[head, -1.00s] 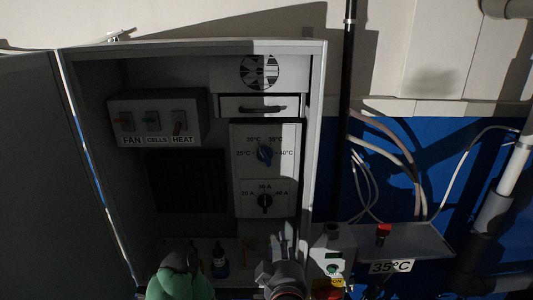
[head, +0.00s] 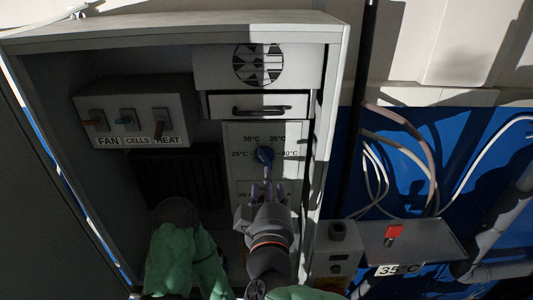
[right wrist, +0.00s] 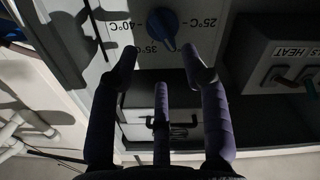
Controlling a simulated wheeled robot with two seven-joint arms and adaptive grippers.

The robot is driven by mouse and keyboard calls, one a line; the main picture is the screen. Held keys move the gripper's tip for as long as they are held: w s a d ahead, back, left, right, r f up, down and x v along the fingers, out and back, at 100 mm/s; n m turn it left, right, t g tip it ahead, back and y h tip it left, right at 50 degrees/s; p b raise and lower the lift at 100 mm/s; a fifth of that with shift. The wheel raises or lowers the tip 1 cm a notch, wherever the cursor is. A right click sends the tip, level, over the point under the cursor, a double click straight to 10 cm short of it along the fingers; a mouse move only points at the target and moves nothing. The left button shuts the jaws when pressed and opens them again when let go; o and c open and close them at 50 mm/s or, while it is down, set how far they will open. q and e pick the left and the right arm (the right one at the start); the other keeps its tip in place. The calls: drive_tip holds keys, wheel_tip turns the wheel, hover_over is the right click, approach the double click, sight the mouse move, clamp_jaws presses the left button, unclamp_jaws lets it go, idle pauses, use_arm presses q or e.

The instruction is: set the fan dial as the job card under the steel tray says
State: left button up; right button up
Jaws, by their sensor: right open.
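The fan dial is a blue knob (head: 264,156) on a pale panel marked 25, 30, 35 and 40°C. The job card (head: 388,270) at the front of the steel tray (head: 432,244) reads 35°C. My right gripper (head: 267,186) is open and empty, just below the dial with its fingers pointing up to it. In the right wrist view its fingers (right wrist: 160,62) are spread short of the knob. My left gripper is not visible.
A lower ampere dial is mostly hidden behind my right gripper. A switch box (head: 132,113) for fan, cells and heat sits upper left. A drawer (head: 258,105) with a dark handle is above the dial. Cables (head: 385,165) hang right of the cabinet.

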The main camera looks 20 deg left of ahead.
sight(267, 162)
drive_tip(key=p+x, duration=0.1)
drive_tip(key=x, duration=0.8)
drive_tip(key=shift+w, duration=0.2)
clamp_jaws()
